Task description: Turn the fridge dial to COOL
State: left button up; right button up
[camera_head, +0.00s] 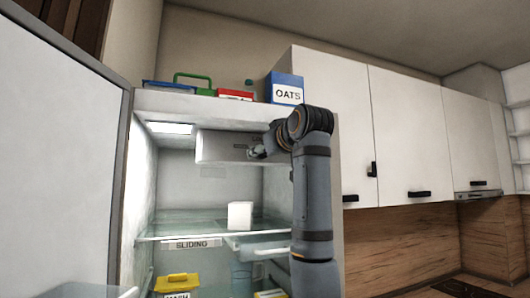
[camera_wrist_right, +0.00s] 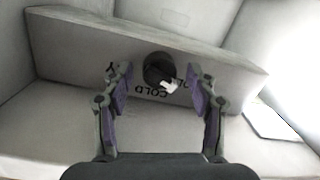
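The fridge dial (camera_wrist_right: 157,67) is a dark round knob with a white pointer, on a pale control panel (camera_wrist_right: 85,45). The pointer aims down and right in the right wrist view. Below the dial a label reads COLD; other lettering at its sides is partly hidden by the fingers. My right gripper (camera_wrist_right: 156,75) is open, its purple-padded fingers on either side of the dial with gaps to it. In the head view the panel (camera_head: 222,147) hangs under the fridge ceiling, and my right arm covers its right end and the dial. My left gripper is not in view.
The fridge door (camera_head: 60,150) stands open at left. A white block (camera_head: 239,215) stands on a glass shelf (camera_head: 185,227) below the panel. A yellow-lidded box (camera_head: 177,283) sits lower. An OATS box (camera_head: 286,88) and other items stand on top. A lit lamp (camera_head: 170,128) is at the ceiling's left.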

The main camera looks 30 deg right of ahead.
jog(key=shift+s, duration=0.1)
jog(key=v, duration=1.1)
jog(key=shift+s, duration=0.4)
jog(key=shift+a, duration=0.1)
